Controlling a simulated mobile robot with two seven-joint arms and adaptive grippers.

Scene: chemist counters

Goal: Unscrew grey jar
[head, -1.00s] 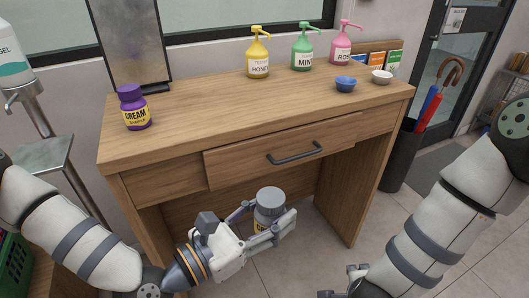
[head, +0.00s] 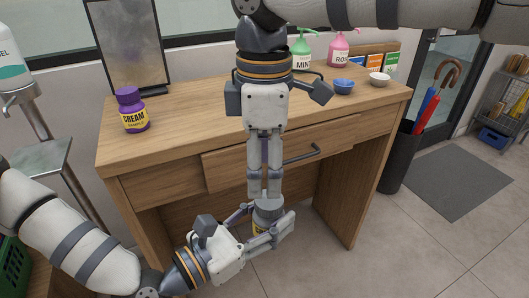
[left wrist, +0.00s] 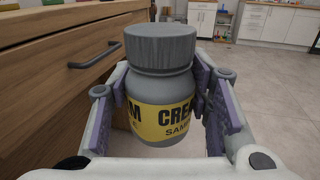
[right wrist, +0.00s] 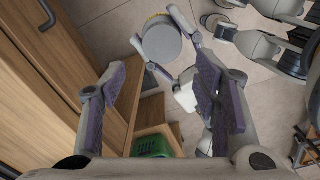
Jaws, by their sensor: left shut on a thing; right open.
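The grey jar (head: 266,212) has a grey ribbed lid and a yellow "CREAM SAMPLE" label. It is upright in front of the desk, held in the air by my left gripper (head: 262,232), whose pads press on both sides of its body. The left wrist view shows the jar (left wrist: 163,65) with its lid clear of the fingers. My right gripper (head: 265,192) points down just above the lid. In the right wrist view it is open and empty, and the lid (right wrist: 160,40) lies ahead of its fingertips, not between them.
The wooden desk (head: 190,115) with a drawer handle (head: 300,155) stands just behind both grippers. On it are a purple cream jar (head: 132,112), pump bottles and small bowls. A bin with umbrellas (head: 398,155) stands to the right.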

